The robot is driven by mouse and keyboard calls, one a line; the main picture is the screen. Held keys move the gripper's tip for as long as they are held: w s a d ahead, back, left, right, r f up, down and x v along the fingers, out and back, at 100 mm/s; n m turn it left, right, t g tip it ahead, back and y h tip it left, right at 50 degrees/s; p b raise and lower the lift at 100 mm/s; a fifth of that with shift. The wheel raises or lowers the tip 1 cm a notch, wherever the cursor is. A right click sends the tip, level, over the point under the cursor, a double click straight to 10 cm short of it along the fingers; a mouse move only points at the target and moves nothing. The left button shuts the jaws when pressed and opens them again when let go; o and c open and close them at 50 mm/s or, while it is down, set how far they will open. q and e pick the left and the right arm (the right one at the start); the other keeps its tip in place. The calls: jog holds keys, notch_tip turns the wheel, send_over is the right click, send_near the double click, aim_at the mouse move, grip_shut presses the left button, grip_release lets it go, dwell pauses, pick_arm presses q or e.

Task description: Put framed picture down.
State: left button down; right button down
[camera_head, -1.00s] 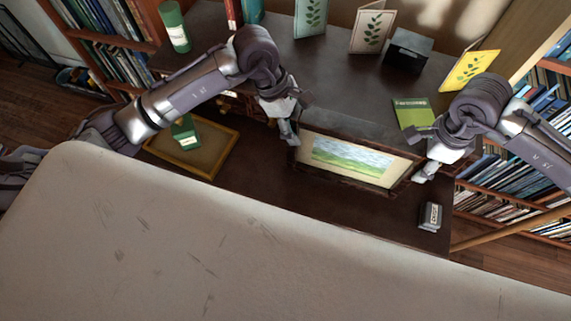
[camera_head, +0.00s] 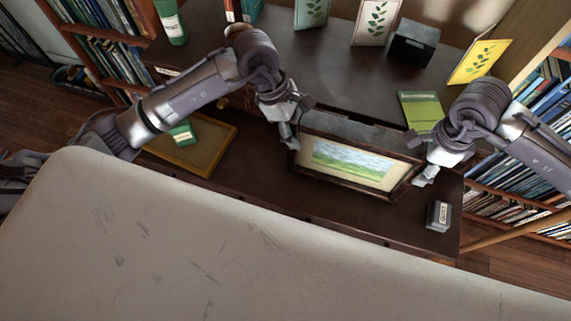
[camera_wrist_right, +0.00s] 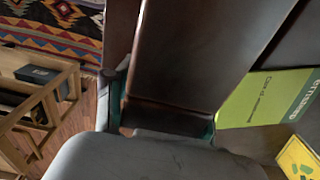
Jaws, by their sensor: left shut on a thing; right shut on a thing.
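The framed picture (camera_head: 350,165), a green landscape with a pale mat and dark brown frame, stands at the middle of the dark desk (camera_head: 290,200) in the head view. My left gripper (camera_head: 291,138) is shut on its left side. My right gripper (camera_head: 424,172) is shut on its right side. In the right wrist view the dark wooden frame (camera_wrist_right: 190,55) runs up between the fingers of my right gripper (camera_wrist_right: 165,118). I cannot tell whether the frame's bottom edge touches the desk, as the contact is too dark to see.
A wooden tray (camera_head: 205,165) with a green box (camera_head: 181,132) lies left. A small grey box (camera_head: 439,215) sits near the right front edge. Behind are a green book (camera_head: 420,110), a black box (camera_head: 413,43) and standing cards (camera_head: 377,22). Bookshelves flank the desk.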

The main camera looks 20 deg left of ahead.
pick_arm(q)
jog(key=c, duration=0.6)
grip_release()
jog(key=shift+r, duration=0.1)
pick_arm(e)
jog(key=c, duration=0.7)
grip_release()
jog(key=shift+s+f, duration=0.1)
pick_arm(q)
jog(key=o, duration=0.3)
pick_arm(e)
jog(key=o, duration=0.3)
jog(key=shift+r, duration=0.6)
pick_arm(q)
jog(key=v, duration=1.1)
jog(key=shift+a+r, duration=0.25)
jog(key=shift+r, duration=0.1)
pick_arm(e)
notch_tip(320, 180, up, 11)
